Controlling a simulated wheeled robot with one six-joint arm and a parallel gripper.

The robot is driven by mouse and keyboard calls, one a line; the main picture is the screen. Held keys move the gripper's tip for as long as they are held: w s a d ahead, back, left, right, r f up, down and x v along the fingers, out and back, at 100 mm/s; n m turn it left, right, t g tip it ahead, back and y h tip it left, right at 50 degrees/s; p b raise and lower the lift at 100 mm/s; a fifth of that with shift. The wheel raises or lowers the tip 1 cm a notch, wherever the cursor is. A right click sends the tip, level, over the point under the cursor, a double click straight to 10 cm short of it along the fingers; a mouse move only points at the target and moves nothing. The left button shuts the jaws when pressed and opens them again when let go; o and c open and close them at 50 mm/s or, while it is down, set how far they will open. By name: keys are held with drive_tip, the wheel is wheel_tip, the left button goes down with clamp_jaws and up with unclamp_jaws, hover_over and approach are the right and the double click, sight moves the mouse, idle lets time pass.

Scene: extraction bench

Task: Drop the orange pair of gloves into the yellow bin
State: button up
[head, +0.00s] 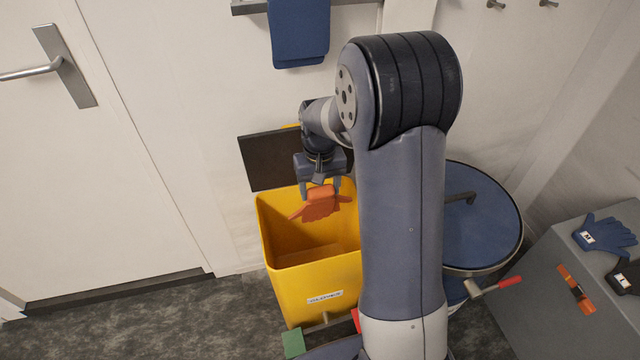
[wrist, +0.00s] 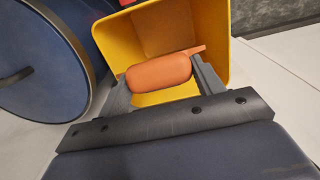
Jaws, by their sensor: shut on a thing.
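The orange pair of gloves (head: 320,204) is held between the fingers of my gripper (head: 319,186), which is shut on it. The gloves hang above the open mouth of the yellow bin (head: 312,277) in the head view. The wrist view shows the gloves (wrist: 158,76) as a rounded orange bundle between the fingertips. Behind them are the inside walls of the yellow bin (wrist: 215,35). The bin's right side is partly hidden by my arm in the head view.
A round blue drum (head: 485,225) stands right of the bin, behind my arm. A grey cabinet (head: 530,280) at the right bears blue gloves (head: 604,234), dark gloves (head: 627,277) and an orange-and-black item (head: 577,289). A blue cloth (head: 299,32) hangs on the wall.

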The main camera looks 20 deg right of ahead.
sight(320, 206)
drive_tip(key=shift+f+b, duration=3.1)
drive_tip(key=shift+f, duration=1.9)
drive_tip(key=o, duration=1.1)
wheel_tip(320, 206, up, 11)
drive_tip(key=shift+w+f+p, duration=0.1)
drive_tip(key=shift+p, duration=0.55)
drive_tip(key=shift+f, duration=0.1)
wheel_tip(320, 206, down, 11)
drive_tip(key=shift+r+b, duration=0.1)
drive_tip(key=shift+b, duration=0.45)
drive_tip(key=shift+r+p, duration=0.6)
drive_tip(key=shift+r, duration=0.35)
drive_tip(key=shift+r+p, duration=0.35)
drive_tip(key=shift+r, duration=0.35)
